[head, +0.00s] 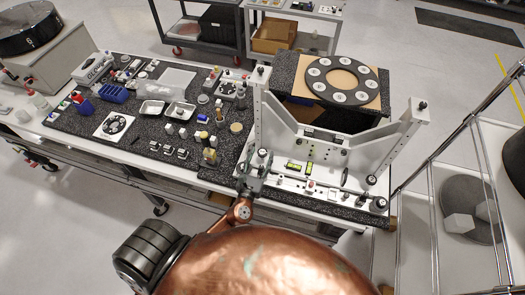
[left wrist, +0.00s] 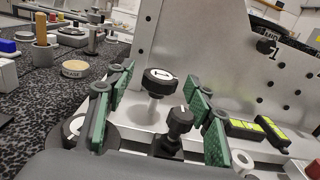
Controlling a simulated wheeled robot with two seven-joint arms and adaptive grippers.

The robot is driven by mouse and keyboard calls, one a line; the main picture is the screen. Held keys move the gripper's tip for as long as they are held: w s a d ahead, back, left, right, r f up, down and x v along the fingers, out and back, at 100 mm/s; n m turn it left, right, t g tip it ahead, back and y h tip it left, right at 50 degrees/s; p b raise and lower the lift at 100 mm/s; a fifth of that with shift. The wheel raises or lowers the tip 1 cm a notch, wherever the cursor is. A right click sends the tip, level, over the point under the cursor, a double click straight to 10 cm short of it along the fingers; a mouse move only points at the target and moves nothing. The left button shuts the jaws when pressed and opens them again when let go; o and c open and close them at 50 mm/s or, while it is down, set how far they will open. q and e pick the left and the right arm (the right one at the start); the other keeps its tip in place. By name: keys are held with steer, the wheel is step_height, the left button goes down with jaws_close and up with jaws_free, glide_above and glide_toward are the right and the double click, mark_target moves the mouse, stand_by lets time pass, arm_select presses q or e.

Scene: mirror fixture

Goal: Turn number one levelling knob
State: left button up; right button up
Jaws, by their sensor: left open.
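The mirror fixture (head: 345,157) is a pale metal frame on the right part of the table. In the left wrist view, a levelling knob (left wrist: 160,78) with a wide black cap and a white mark like a "1" stands upright on a metal stem. My left gripper (head: 254,170) is at the fixture's front left corner. In the left wrist view, my left gripper (left wrist: 162,100) is open, its green-padded fingers on either side of the knob, with gaps showing. A smaller black knob (left wrist: 180,121) stands nearer the camera. My right gripper is not seen.
The fixture's upright plate (left wrist: 215,60) rises close behind the knob. Yellow-green level vials (left wrist: 258,130) lie to the right. A round wooden disc (left wrist: 75,69) and several small parts lie on the dark mat (head: 75,120) to the left.

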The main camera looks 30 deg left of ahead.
arm_select(q)
steer(key=shift+x, duration=1.1)
steer(key=c, duration=1.2)
steer(key=shift+o, duration=0.2)
steer(key=shift+n+y+p, duration=0.55)
steer(key=shift+n+y, duration=0.05)
steer(key=shift+y, duration=0.3)
steer(key=shift+n+g+y, duration=0.8)
steer(key=shift+n+y, duration=0.1)
steer(key=shift+y, duration=0.4)
steer(key=o, duration=1.2)
steer(key=shift+c, duration=0.2)
